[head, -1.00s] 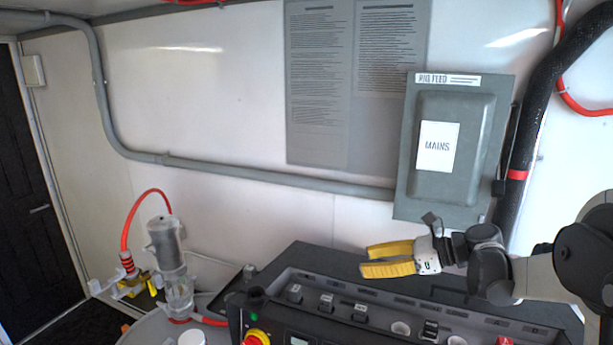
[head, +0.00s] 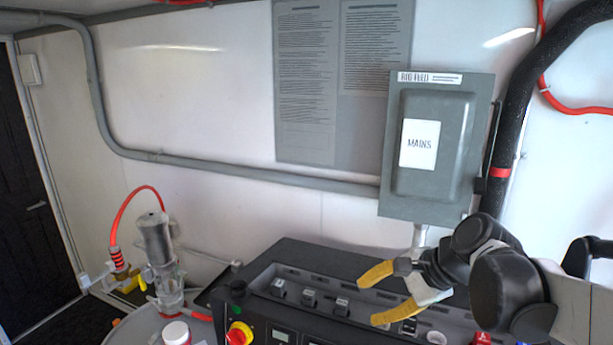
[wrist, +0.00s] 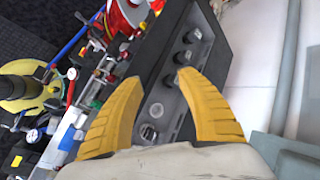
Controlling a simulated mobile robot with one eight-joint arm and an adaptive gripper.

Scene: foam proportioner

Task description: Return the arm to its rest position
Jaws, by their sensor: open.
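My gripper (head: 376,295) has yellow fingers and is open and empty. In the head view it is above the right part of the black control console (head: 300,256), in front of the grey mains box (head: 440,150). In the wrist view my gripper (wrist: 160,112) spreads its two yellow fingers over the console (wrist: 215,60), with knobs showing between and beyond them. Nothing is between the fingers. My arm comes in from the right of the head view.
A clear cylinder with a metal top (head: 155,240) and a red hose (head: 125,210) stand left of the console. A red-and-yellow knob (head: 238,334) is at the console's front left. A grey conduit (head: 240,172) runs along the wall. The wrist view shows cluttered coloured fittings (wrist: 90,90) at left.

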